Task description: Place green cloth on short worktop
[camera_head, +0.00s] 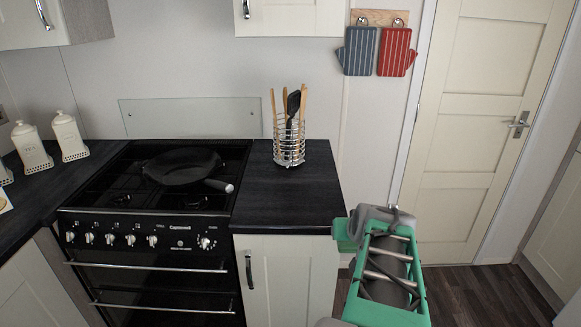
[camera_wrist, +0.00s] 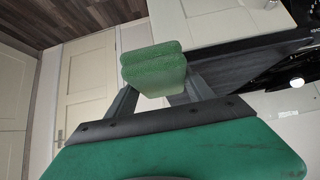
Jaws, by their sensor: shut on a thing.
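The green cloth (camera_wrist: 152,66) shows in the wrist view as a folded, textured pad between the fingertips of my gripper (camera_wrist: 155,88), which is shut on it. In the head view my arm's end (camera_head: 385,262) is at the right front corner of the short worktop, and the cloth is hidden or cannot be told apart there. The short worktop (camera_head: 285,195) is a dark surface to the right of the cooker. Its front part is bare.
A wire utensil holder (camera_head: 289,145) stands at the back of the short worktop. A black pan (camera_head: 183,167) sits on the cooker (camera_head: 105,195), its handle pointing toward the worktop. Oven mitts (camera_head: 376,52) hang on the wall. A door (camera_head: 480,130) is at the right.

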